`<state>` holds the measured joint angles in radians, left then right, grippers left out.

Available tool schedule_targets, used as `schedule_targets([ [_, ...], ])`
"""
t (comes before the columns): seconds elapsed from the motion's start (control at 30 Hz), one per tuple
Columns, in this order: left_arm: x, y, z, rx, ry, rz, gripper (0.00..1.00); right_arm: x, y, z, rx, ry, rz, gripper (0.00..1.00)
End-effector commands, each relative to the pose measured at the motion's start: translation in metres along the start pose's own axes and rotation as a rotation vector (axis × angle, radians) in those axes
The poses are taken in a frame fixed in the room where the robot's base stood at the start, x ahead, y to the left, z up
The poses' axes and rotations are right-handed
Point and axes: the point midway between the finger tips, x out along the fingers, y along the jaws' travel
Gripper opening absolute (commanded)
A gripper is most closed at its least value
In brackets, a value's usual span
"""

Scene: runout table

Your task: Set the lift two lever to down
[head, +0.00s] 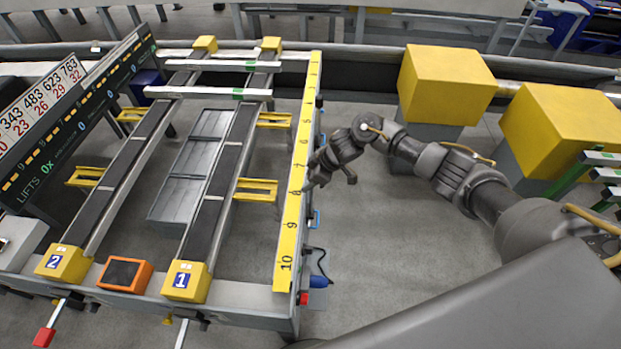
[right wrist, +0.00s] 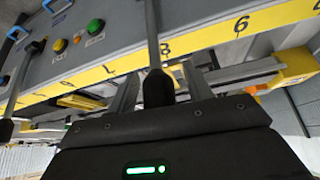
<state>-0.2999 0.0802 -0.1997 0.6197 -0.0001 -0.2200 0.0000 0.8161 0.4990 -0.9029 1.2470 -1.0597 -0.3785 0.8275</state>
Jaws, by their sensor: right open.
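My right gripper (head: 328,178) is beside the right edge of the table, near the 8 on its yellow ruler strip (head: 297,180). In the right wrist view its fingers (right wrist: 160,95) are apart. A lever (right wrist: 153,35) with a dark shaft and black grip runs down between them; I cannot tell if they touch it. A second black-gripped lever (right wrist: 17,85) is at the left of that view. No label shows which lever is lift two. In the head view a red-ended rod (head: 44,336) sticks out below the yellow block marked 2 (head: 62,262). My left gripper is not in view.
In the right wrist view a grey panel carries a green button (right wrist: 96,26) and a yellow button (right wrist: 60,45). Yellow boxes (head: 450,85) stand at the back right. A display board (head: 85,110) reading LIFTS 0x stands at the left.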

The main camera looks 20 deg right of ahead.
Motion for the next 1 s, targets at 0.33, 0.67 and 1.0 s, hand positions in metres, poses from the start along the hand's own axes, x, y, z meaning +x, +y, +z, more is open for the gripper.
schedule_targets([
  [0.33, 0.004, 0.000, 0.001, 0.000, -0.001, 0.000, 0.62, -0.052, 0.001, 0.000, -0.003, 0.002, 0.003, 0.50],
  [0.67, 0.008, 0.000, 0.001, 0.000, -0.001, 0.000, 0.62, -0.101, 0.000, 0.001, -0.002, 0.001, 0.001, 0.50],
  [1.0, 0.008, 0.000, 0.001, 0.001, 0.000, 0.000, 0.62, -0.108, -0.001, 0.001, 0.000, 0.000, 0.000, 0.50],
])
